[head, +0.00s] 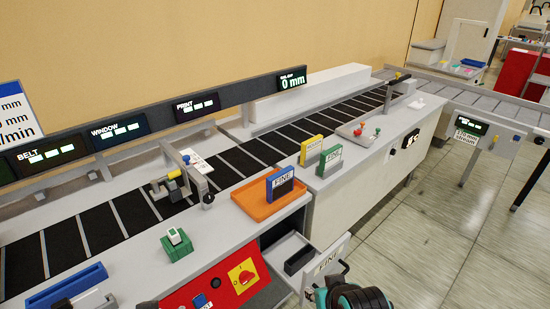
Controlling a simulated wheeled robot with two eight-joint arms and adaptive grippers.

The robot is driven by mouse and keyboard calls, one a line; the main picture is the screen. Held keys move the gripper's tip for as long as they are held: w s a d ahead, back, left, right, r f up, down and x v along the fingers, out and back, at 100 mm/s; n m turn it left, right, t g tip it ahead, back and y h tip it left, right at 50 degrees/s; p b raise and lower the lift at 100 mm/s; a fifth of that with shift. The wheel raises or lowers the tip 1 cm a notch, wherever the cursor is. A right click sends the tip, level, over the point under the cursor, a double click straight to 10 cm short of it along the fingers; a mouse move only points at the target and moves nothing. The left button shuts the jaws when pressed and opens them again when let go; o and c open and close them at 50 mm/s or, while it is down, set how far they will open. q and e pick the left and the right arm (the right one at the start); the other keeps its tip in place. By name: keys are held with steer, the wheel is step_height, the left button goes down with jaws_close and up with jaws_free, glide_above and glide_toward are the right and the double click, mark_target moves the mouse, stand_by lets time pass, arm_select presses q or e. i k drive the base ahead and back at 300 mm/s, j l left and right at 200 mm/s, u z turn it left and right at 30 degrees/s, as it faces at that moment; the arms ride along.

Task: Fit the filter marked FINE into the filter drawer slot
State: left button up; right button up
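A blue-framed filter marked FINE (280,184) stands upright in an orange tray (254,208) on the machine top. The filter drawer (326,263) is pulled out from the machine's front below the tray. Its front carries a label that looks like FINE, and a dark slot (300,259) inside looks empty. Part of my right arm, dark and teal, shows at the bottom edge just in front of the drawer. Its fingertips cannot be made out, nor whether they touch the drawer handle (345,267). My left gripper is not in view.
A yellow filter (311,149) and a green filter (331,161) stand right of the tray. Left of the drawer is a red panel (215,287) with a yellow-backed switch. The belt (245,160) runs behind. Open floor lies to the right.

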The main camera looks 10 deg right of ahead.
mark_target(294, 260)
steer(key=i+l+u, duration=0.1)
steer(key=l, duration=0.25)
steer(key=i+l+u, duration=0.1)
steer(key=l, duration=0.25)
steer(key=i+l+u, duration=0.1)
steer(key=i+l, duration=0.15)
steer(key=l, duration=0.15)
steer(key=i+l+u, duration=0.1)
steer(key=l, duration=0.25)
steer(key=i+l+u, duration=0.15)
steer(key=l, duration=0.25)
